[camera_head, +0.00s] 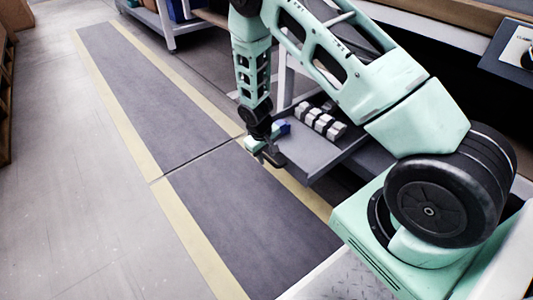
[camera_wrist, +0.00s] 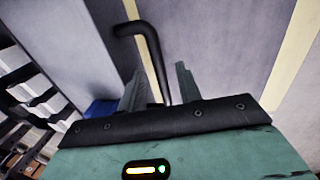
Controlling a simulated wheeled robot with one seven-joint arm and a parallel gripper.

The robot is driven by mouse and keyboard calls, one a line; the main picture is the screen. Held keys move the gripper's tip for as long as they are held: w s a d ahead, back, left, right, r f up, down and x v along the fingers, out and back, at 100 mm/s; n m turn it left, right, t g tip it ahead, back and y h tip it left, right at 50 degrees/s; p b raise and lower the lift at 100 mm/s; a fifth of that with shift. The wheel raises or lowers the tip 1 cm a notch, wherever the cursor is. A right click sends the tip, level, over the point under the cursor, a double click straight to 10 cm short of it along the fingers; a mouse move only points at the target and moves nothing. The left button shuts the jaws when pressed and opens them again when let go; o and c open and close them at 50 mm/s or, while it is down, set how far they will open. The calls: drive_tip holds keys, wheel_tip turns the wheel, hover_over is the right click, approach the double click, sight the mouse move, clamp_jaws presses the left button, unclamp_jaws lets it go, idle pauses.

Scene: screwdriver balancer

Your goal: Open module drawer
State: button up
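The module drawer (camera_head: 302,155) is a grey tray that stands out from under the workbench in the head view. Several light grey modules (camera_head: 320,121) and a blue piece (camera_head: 283,128) lie in it. My gripper (camera_head: 262,148) points down at the drawer's front left. In the wrist view, my gripper (camera_wrist: 160,82) has its two fingers apart. A black bent handle (camera_wrist: 152,58) runs between them, with a visible gap on each side. Whether a finger touches it cannot be told. The modules (camera_wrist: 35,95) and blue piece (camera_wrist: 103,107) also show at left.
The workbench (camera_head: 440,35) stands along the right, with a dark panel (camera_head: 510,55) on it. A floor strip with yellow edges (camera_head: 215,180) runs past the drawer front and is clear. A shelf rack (camera_head: 165,20) stands at the top. The left floor is free.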

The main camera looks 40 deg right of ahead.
drive_tip(key=shift+r, duration=0.1)
drive_tip(key=a+r+p, duration=0.3)
drive_tip(key=r+p, duration=0.4)
drive_tip(key=r, duration=1)
drive_tip(key=shift+s+p, duration=0.15)
drive_tip(key=shift+p, duration=0.25)
drive_tip(key=shift+a, duration=0.1)
drive_tip(key=s+a+r+n+y, duration=0.1)
drive_tip(key=s+a+r, duration=0.3)
drive_tip(key=a+r, duration=0.4)
drive_tip(key=s+a+r+n+y, duration=0.15)
drive_tip(key=s+a+r, duration=0.25)
drive_tip(key=s, duration=0.4)
drive_tip(key=s+a+r+n, duration=0.2)
drive_tip(key=s+a+r, duration=0.25)
drive_tip(key=s, duration=0.35)
drive_tip(key=s+a+r+n, duration=0.2)
drive_tip(key=s+a+r, duration=0.15)
drive_tip(key=s, duration=0.35)
wheel_tip(320, 180, up, 38)
drive_tip(key=p, duration=3.7)
drive_tip(key=shift+s+d, duration=0.2)
drive_tip(key=shift+s, duration=0.15)
